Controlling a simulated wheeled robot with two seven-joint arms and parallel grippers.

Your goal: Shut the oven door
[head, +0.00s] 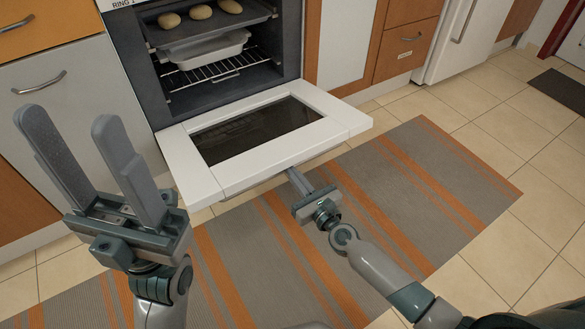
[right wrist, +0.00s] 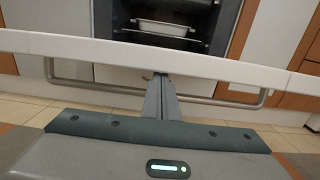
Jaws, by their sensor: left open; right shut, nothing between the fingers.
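The oven door (head: 330,111) is folded down, about level, with its white frame and dark window facing up. The oven cavity (head: 225,77) stands open behind it. My right gripper (head: 292,172) is shut and empty, its fingertips at the door's front edge, beneath the rim. In the right wrist view the shut fingers (right wrist: 160,88) reach to the white door edge (right wrist: 130,55) and cross the grey bar handle (right wrist: 75,82); I cannot tell if they touch. My left gripper (head: 68,125) is open and empty, raised at the left, apart from the door.
Inside the oven are a dark tray (head: 205,27) with several buns and a white dish (head: 210,50) on a wire rack. A striped rug (head: 400,185) lies on the tiled floor. Cabinets (head: 75,75) flank the oven. Free floor lies to the right.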

